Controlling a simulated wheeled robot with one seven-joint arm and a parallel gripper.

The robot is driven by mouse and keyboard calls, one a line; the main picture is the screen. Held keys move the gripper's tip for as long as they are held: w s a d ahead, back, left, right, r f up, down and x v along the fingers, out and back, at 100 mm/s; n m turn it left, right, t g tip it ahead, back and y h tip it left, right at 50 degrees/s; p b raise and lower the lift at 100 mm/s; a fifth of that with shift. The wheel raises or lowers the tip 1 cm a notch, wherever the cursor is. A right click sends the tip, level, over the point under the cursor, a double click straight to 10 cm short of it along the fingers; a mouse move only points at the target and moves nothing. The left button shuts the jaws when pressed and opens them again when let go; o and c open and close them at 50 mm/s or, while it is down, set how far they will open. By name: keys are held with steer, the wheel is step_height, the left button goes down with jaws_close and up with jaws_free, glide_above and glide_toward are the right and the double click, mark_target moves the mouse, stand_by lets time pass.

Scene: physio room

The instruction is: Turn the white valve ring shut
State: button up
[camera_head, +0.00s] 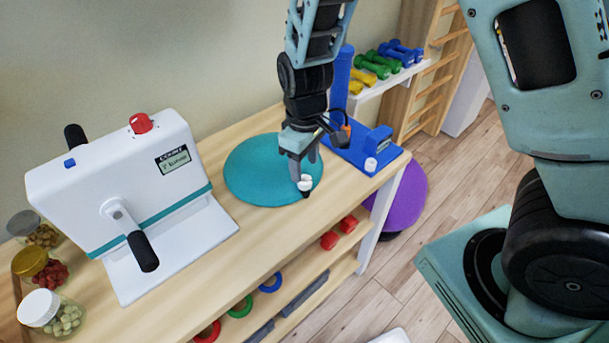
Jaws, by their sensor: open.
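A small white round part (371,164) sits at the front of a blue device (372,146) near the right end of the wooden bench; it looks like the white valve ring, though its turn position is too small to read. My gripper (304,183) points down over the teal round mat (247,172), left of the blue device and apart from the white part. It is open. A small white piece shows at its fingertips; I cannot tell whether it is part of the fingers. The arm partly hides the back of the blue device.
A white hand-crank machine (120,190) with a red knob (141,123) fills the left of the bench (262,232). Several jars (40,308) stand at far left. Dumbbells (383,62) lie on a rack behind. A purple ball (405,195) is beyond the bench's right end.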

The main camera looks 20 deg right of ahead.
mark_target(304, 175)
steer(key=shift+f, duration=2.25)
steer(key=c, duration=1)
steer(key=m+p, duration=0.1)
steer(key=m, duration=0.2)
steer(key=shift+r+m+p, duration=0.1)
steer(key=shift+m+p, duration=0.95)
steer(key=shift+m, duration=1.15)
steer(key=shift+w+m, duration=0.1)
steer(key=shift+m, duration=0.2)
